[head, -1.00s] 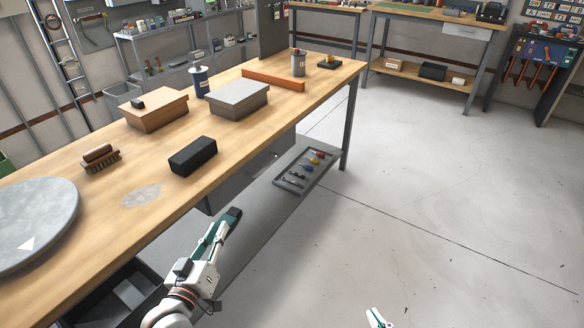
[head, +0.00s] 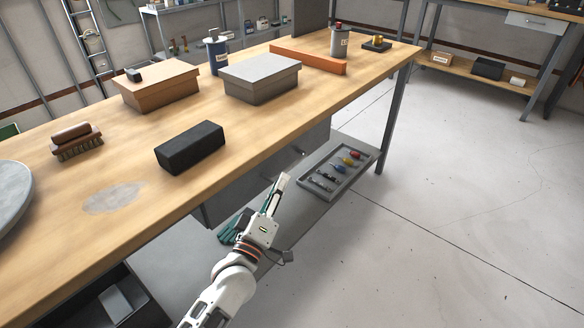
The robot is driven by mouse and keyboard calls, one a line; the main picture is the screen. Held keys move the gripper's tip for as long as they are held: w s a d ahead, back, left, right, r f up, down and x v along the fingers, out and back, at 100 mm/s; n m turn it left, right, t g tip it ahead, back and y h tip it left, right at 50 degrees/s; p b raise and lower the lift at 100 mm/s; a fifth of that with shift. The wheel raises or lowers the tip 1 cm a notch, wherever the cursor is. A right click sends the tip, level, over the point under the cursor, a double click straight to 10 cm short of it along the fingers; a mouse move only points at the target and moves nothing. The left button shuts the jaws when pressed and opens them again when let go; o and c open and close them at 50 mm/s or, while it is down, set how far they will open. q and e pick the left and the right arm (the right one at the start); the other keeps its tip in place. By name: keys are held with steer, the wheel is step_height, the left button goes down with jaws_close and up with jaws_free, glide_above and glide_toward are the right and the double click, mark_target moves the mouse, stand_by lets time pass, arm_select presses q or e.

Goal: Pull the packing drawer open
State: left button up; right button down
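A grey drawer unit (head: 262,172) hangs under the wooden bench top, and its front looks shut. A small handle (head: 302,153) shows near its right part; the rest of the front is partly hidden by my gripper. My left gripper (head: 252,208) is in front of and below the drawer front, with its fingers spread apart and nothing between them. It appears apart from the handle, though depth is hard to judge. My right gripper is not in view.
The bench top (head: 240,140) carries a black block (head: 190,148), a brush (head: 77,142), boxes and canisters. A tool tray (head: 337,172) lies on the lower shelf. A dark open container (head: 112,300) is at lower left. The floor at right is clear.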

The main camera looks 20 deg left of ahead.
mark_target(289, 167)
arm_select(q)
steer(key=x, duration=0.3)
steer(key=b+x, duration=0.1)
steer(key=x, duration=0.1)
steer(key=shift+w+f, duration=0.2)
steer(key=shift+w, duration=0.1)
steer(key=shift+w+r, duration=0.2)
steer(key=shift+w, duration=0.1)
jaws_close()
